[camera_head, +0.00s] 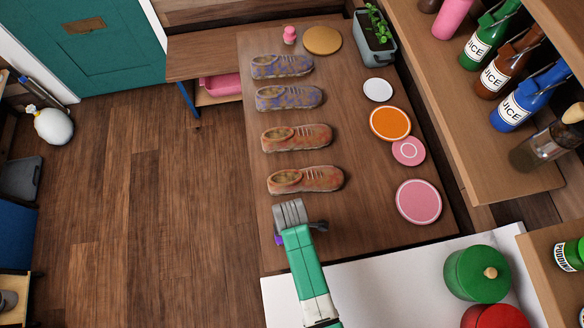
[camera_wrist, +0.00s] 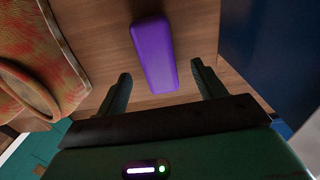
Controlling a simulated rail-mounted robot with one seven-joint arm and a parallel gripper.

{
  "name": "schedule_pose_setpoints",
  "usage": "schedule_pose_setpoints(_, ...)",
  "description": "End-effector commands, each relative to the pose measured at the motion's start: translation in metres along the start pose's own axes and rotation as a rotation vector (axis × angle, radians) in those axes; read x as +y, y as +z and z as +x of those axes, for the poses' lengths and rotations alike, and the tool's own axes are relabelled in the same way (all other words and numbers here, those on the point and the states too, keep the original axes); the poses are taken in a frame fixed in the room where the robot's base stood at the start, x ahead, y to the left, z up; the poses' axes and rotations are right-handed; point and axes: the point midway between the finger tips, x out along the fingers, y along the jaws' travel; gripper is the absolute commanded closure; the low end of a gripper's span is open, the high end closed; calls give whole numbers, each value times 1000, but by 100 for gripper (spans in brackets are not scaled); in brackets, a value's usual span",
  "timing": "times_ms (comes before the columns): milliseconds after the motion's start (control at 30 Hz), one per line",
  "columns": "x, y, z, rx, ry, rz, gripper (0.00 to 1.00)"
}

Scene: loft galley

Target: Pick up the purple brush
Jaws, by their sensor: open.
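The purple brush (camera_wrist: 154,55) shows in the wrist view as a smooth, rounded purple block on the wooden surface. My gripper (camera_wrist: 161,75) is open, with one dark finger on each side of the brush's near end. Gaps show between the brush and both fingers, and I see no contact. In the head view only a small purple part of the brush (camera_head: 278,240) shows, beside my green arm near the table's front edge. My arm hides the rest of it.
Several patterned shoes (camera_head: 305,179) lie in a column on the wooden table (camera_head: 350,215), the nearest just beyond my gripper. Round plates (camera_head: 418,202) lie along the right side. A shelf with bottles (camera_head: 484,40) overhangs the right. A white counter (camera_head: 390,290) adjoins the near edge.

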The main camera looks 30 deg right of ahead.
Motion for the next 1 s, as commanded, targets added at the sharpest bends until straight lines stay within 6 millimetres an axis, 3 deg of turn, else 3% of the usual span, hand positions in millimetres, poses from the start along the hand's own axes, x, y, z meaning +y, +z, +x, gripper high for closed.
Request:
schedule_pose_setpoints(200,0,5,39,0,-1,1,31)
schedule_pose_setpoints(467,1,4,44,0,1,1,31)
schedule_pose_setpoints(500,1,4,44,0,1,1,33)
schedule_pose_setpoints(700,1,4,44,0,1,1,72)
schedule_pose_setpoints(767,1,4,44,0,1,1,81)
schedule_pose_setpoints(1000,1,4,40,0,2,1,81)
